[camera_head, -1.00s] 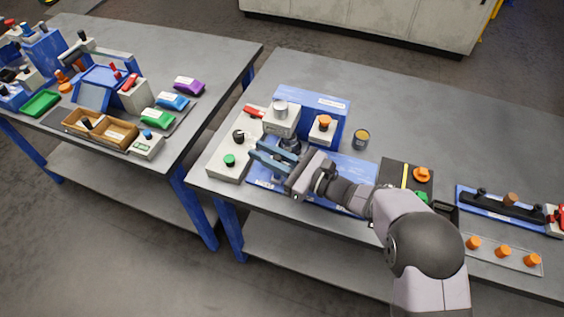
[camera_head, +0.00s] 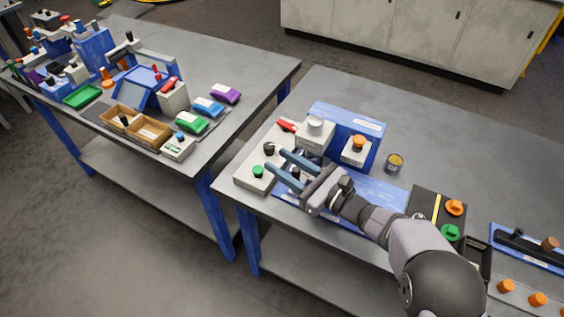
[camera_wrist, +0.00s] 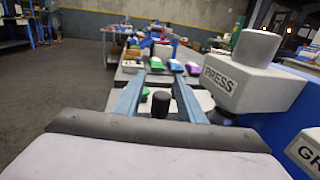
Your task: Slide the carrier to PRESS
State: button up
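My gripper (camera_head: 276,160) is over the blue-based press station, its two blue-grey fingers spread apart and pointing left toward the white control box. In the wrist view the fingers (camera_wrist: 159,78) also stand apart, with nothing clearly held between them. The white press head (camera_head: 315,135) stands just behind the fingers; its PRESS label (camera_wrist: 218,79) shows at right in the wrist view. I cannot clearly pick out the carrier. Dark parts show low between and behind the fingers, partly hidden by them. The blue base plate (camera_head: 375,194) shows to the right of the fingers.
The control box (camera_head: 247,180) carries a black knob (camera_head: 269,148) and a green button (camera_head: 257,171). An orange-topped white block (camera_head: 357,149) stands right of the press head. A small tin (camera_head: 394,164) stands behind the base plate. Open bench lies at the back right.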

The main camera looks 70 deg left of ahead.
aim_at(299, 174)
jog(key=shift+b+v, duration=0.7)
jog(key=shift+v, duration=2.8)
jog(key=shift+w+d+r, duration=0.1)
jog(key=w+d+r+n+t+h+p, duration=0.1)
jog(key=w+d+n+t+h+p, duration=0.4)
jog(key=d, duration=0.9)
jog(key=w+d+n+h+p, duration=0.1)
jog(key=w+d+h, duration=0.2)
jog(key=w+d, duration=0.8)
jog(key=d+r+n+t+h+p, duration=0.1)
jog(key=d+n+t+h+p, duration=0.1)
jog(key=d, duration=1.5)
jog(key=s+d+r+n+t+h+p, duration=0.1)
jog(key=d+n+t+h+p, duration=0.2)
jog(key=d, duration=1.5)
jog(key=shift+s+r+h, duration=0.15)
jog(key=shift+s+h, duration=0.2)
jog(key=shift+h, duration=0.65)
